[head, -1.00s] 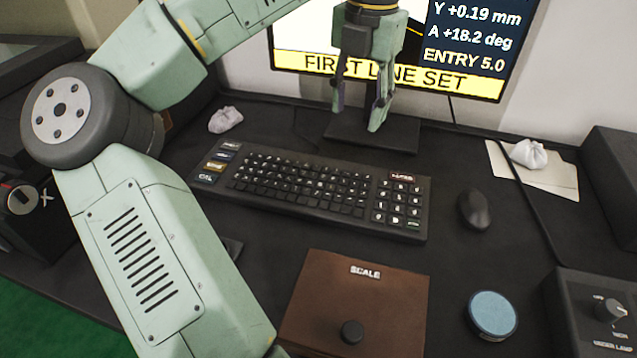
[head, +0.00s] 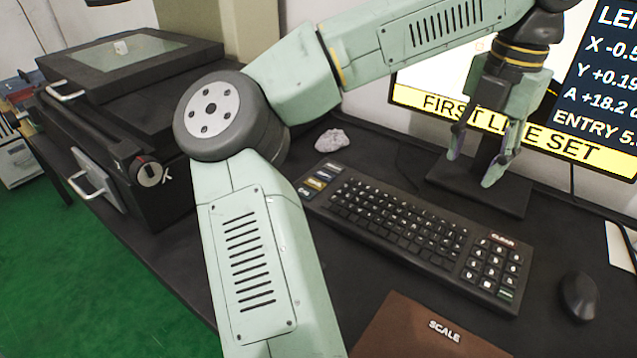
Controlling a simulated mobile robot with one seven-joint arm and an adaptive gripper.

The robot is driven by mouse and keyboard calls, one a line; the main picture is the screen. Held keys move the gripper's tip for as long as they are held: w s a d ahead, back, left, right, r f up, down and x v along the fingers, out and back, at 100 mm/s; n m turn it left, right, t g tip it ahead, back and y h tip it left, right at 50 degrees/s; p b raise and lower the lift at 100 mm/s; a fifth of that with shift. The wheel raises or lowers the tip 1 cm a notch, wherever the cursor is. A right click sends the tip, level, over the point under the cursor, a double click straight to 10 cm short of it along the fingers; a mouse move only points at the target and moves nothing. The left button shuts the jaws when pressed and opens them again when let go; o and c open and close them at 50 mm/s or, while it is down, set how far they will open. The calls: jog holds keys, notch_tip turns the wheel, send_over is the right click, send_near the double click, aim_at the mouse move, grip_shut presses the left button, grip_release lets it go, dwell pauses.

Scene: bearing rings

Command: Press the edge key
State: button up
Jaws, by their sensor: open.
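A black keyboard (head: 405,235) lies on the dark desk. A column of wider keys (head: 319,180) with dark, blue and yellow faces is at its left end. Their labels are too small to read, so I cannot tell which one is the edge key. My gripper (head: 471,171) hangs fingers down in front of the monitor, over the area of its stand and behind the keyboard. It is open and empty, apart from the keys. My arm passes above the desk, left of and behind the keyboard.
The monitor (head: 560,140) shows a yellow "FIRST LINE SET" bar above its stand (head: 450,178). A crumpled white lump (head: 331,140) lies behind the keyboard's left end. A mouse (head: 579,296) is at right, a brown SCALE box (head: 415,335) in front. A black machine (head: 125,140) stands left.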

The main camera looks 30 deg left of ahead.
dwell(0.4)
grip_shut()
dwell(0.4)
dwell(1.2)
